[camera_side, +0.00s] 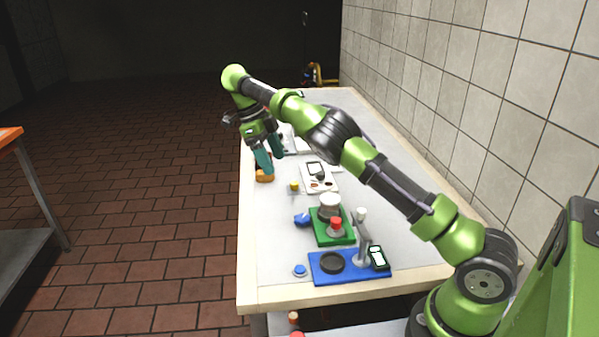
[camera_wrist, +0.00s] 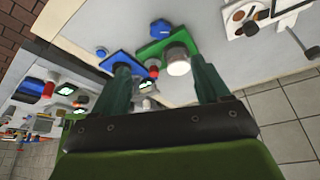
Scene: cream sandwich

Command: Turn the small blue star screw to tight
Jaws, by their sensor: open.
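A small blue knob (camera_side: 300,270) on a pale round base stands at the near left of the table, left of a blue board (camera_side: 322,278). It also shows in the wrist view (camera_wrist: 101,51). A larger blue knob (camera_side: 302,220) lies left of a green board (camera_side: 320,234), and shows in the wrist view (camera_wrist: 161,28). Both are too small for me to tell which has a star shape or how tight it is. My gripper (camera_side: 275,163) is open and empty, with its teal fingers apart, farther back along the table. It also shows in the wrist view (camera_wrist: 160,64).
An orange object (camera_side: 264,176) is just below my fingers, and a yellow one (camera_side: 294,186) stands nearby. The green board carries a white-topped cylinder (camera_side: 330,204) and a red-topped part (camera_side: 336,224). A grey post (camera_side: 364,240) rises from the blue board. A tiled wall (camera_side: 440,90) borders the right.

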